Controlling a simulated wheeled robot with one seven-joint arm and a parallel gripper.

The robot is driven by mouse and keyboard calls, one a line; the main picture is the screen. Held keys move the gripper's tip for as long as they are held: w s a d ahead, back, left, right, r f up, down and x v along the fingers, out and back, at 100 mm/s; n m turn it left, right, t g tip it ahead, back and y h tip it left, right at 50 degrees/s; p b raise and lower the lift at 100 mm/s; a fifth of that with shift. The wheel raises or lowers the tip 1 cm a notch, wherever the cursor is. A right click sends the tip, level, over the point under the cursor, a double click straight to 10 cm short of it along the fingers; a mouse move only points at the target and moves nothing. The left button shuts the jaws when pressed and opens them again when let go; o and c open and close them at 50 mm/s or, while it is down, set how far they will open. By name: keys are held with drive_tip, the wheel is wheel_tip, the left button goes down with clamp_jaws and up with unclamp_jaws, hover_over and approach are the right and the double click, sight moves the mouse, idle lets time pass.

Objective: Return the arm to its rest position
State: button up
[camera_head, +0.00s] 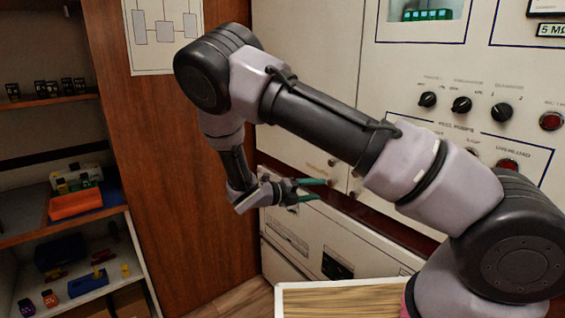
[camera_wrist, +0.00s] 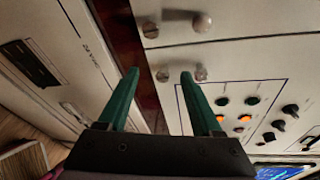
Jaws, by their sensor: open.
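My gripper (camera_head: 312,190) is at the end of my bent arm, in the middle of the head view, in front of the pale control cabinet. Its two green fingers are apart with nothing between them. In the wrist view my gripper (camera_wrist: 157,78) points at the cabinet front, with a pale panel and round knobs beyond the fingertips. I cannot tell how far the fingertips are from the panel. My arm arches across the head view from the lower right and hides part of the cabinet.
The cabinet panel (camera_head: 420,65) carries black knobs (camera_head: 461,104) and red lamps (camera_head: 551,121). A wooden wall panel (camera_head: 170,150) stands left of it. Shelves at the far left hold an orange bin (camera_head: 76,204) and small coloured parts. A tray with a pale rim (camera_head: 330,285) lies at the bottom.

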drive_tip(key=s+d+r+m+g+y, duration=0.45)
drive_tip(key=r+m, duration=0.35)
drive_tip(key=m, duration=0.3)
drive_tip(key=s+d+r+m+g+y, duration=0.35)
drive_tip(key=d+r+m+y, duration=0.2)
drive_tip(key=r+m, duration=0.45)
drive_tip(key=s+d+r+m+t+y, duration=0.2)
drive_tip(key=s+r+m+t+y, duration=0.4)
drive_tip(key=s+r+m, duration=0.8)
drive_tip(key=shift+r+m+t+y, duration=0.3)
drive_tip(key=shift+r+m+t, duration=0.85)
drive_tip(key=shift+m, duration=2.35)
drive_tip(key=shift+f, duration=0.1)
